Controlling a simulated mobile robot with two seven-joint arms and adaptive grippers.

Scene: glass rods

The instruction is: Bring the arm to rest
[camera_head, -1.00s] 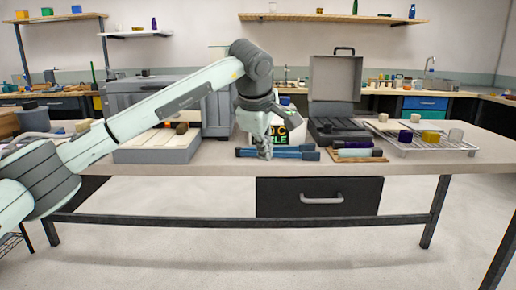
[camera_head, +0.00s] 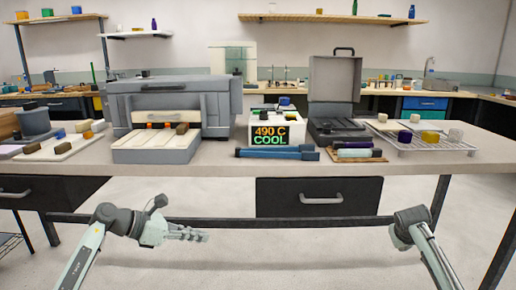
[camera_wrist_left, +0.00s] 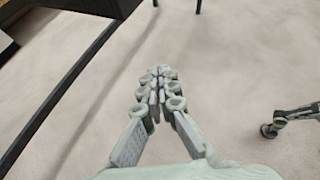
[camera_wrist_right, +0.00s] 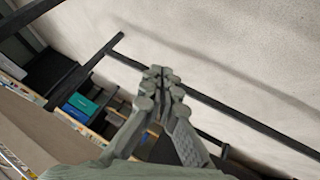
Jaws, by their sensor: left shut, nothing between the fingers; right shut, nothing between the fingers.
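My left gripper (camera_head: 190,234) is low in front of the bench, below the tabletop, with its fingers pointing right. In the left wrist view its fingers (camera_wrist_left: 160,75) are shut with nothing between them, above bare floor. My right arm stands at the lower right of the head view; its gripper is not clearly seen there. In the right wrist view the right gripper (camera_wrist_right: 162,75) is shut and empty, with bench legs and floor beyond. Both grippers are clear of the bench and its objects.
The bench (camera_head: 225,165) holds a grey furnace (camera_head: 170,105), a display box (camera_head: 272,137) reading "490 C COOL", blue tongs (camera_head: 278,152), an open grey case (camera_head: 335,80) and a wire rack (camera_head: 440,145). A drawer (camera_head: 318,197) hangs beneath. Floor before the bench is open.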

